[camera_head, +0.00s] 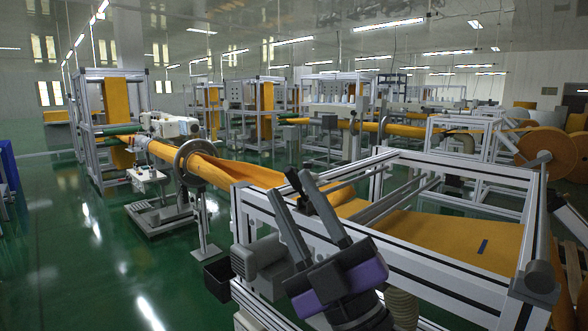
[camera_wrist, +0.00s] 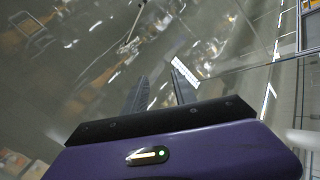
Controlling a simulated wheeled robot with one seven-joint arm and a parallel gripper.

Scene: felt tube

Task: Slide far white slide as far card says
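I cannot make out the far white slide or a card with readable marks in either view. My gripper (camera_head: 292,188) is raised in front of the near metal frame in the head view, its two grey fingers pointing up and apart with nothing seen between them. In the wrist view my gripper (camera_wrist: 158,75) also shows a gap between its fingers. A small white striped piece (camera_wrist: 185,72) appears by the right fingertip there; I cannot tell what it is. A small white panel (camera_head: 147,175) with little parts on it stands left of the orange felt, well away from my gripper.
Orange felt (camera_head: 455,235) lies across the near metal frame (camera_head: 440,290) and narrows through a grey ring (camera_head: 193,160). A white machine head (camera_head: 170,125) stands behind. Green floor (camera_head: 70,260) is open at left.

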